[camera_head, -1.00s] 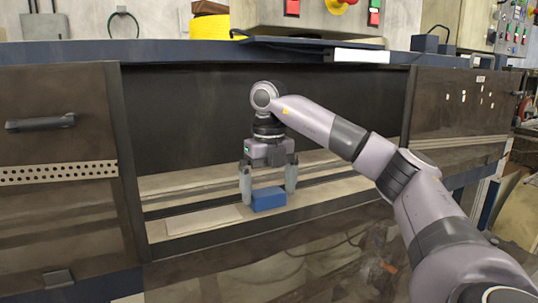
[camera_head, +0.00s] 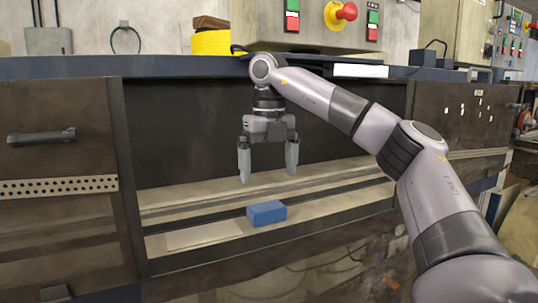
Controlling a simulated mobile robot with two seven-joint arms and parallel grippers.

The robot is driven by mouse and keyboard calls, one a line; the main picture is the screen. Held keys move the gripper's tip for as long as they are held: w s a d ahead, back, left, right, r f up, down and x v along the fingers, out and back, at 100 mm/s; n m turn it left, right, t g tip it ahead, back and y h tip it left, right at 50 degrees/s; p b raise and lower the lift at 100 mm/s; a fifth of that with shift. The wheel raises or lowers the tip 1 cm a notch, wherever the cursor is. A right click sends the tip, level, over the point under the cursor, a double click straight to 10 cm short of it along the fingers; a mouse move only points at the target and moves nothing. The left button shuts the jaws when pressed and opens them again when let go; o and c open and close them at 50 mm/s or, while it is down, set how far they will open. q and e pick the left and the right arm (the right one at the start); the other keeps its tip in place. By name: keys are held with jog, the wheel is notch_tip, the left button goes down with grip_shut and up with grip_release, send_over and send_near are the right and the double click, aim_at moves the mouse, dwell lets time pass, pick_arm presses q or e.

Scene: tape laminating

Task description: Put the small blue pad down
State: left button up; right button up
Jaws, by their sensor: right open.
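The small blue pad (camera_head: 267,213) is a blue block resting on the pale front ledge inside the recessed bay of the dark cabinet. My right gripper (camera_head: 268,177) hangs above it, pointing down, with its two grey fingers spread wide and nothing between them. The fingertips are clear of the pad, with a visible gap. My left gripper is out of view.
A flat pale plate (camera_head: 203,235) lies on the ledge left of the pad. Rails run along the bay floor behind it. The cabinet's dark countertop (camera_head: 150,66) overhangs the bay, close to my right arm. A yellow roll (camera_head: 217,42) stands on top.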

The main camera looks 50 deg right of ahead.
jog(key=shift+r, duration=1.25)
jog(key=shift+f, duration=0.1)
